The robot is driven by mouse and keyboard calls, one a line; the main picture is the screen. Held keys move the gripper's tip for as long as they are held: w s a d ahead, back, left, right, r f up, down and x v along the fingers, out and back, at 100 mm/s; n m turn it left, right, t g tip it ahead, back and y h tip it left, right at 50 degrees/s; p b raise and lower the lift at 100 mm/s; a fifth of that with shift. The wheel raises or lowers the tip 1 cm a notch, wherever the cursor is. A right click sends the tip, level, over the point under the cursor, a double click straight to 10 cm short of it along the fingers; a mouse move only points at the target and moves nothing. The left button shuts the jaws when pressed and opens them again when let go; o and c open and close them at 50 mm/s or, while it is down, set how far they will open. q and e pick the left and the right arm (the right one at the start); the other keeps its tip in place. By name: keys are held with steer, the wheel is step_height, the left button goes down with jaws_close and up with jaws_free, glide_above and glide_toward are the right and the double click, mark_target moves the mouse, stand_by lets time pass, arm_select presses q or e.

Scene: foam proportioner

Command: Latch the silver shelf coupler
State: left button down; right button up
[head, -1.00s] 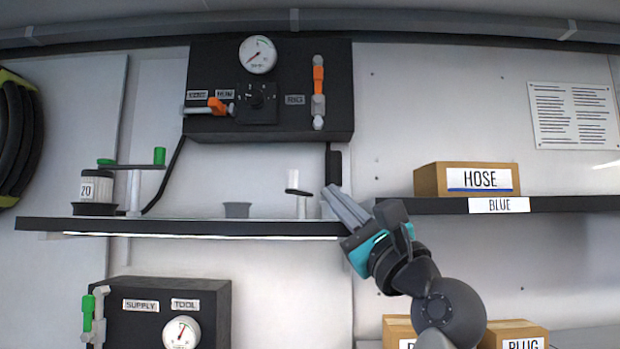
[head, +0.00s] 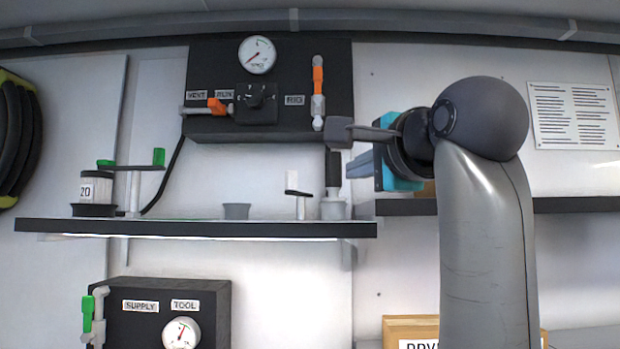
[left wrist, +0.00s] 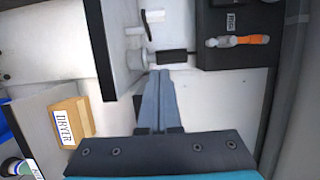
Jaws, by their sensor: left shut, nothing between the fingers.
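The silver-grey coupler (head: 333,208) stands at the right end of the black shelf (head: 200,229), below a black cylindrical hose end (head: 333,168). A white post (head: 301,207) with a small dark lever (head: 298,193) stands just left of it. In the left wrist view the coupler (left wrist: 137,58) and the black hose end (left wrist: 172,57) are just beyond the fingertips. My left gripper (head: 350,168) is shut and empty, right of the hose end and above shelf level. Its closed fingers show in the left wrist view (left wrist: 160,73). I cannot tell whether they touch anything. My right gripper is not in view.
A black panel (head: 225,60) with a gauge and orange-handled valves hangs above the shelf. A second shelf (head: 570,205) is at right, partly behind my arm. A grey cup (head: 236,211) and a green-handled post (head: 135,190) stand farther left. Shelf space between them is clear.

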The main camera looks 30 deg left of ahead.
arm_select(q)
steer(key=shift+a, duration=0.1)
steer(key=p+x, duration=0.3)
steer(key=x, duration=0.6)
steer(key=shift+w+a+r, duration=0.15)
steer(key=shift+w+a, duration=0.1)
steer(key=shift+w, duration=0.05)
steer(key=a, duration=0.1)
steer(key=s+a, duration=0.1)
steer(key=shift+s+a, duration=0.3)
steer(key=shift+a, duration=0.1)
steer(key=shift+s+a, duration=0.25)
steer(key=shift+a, duration=0.05)
steer(key=shift+s+a, duration=0.1)
steer(key=shift+a, duration=0.1)
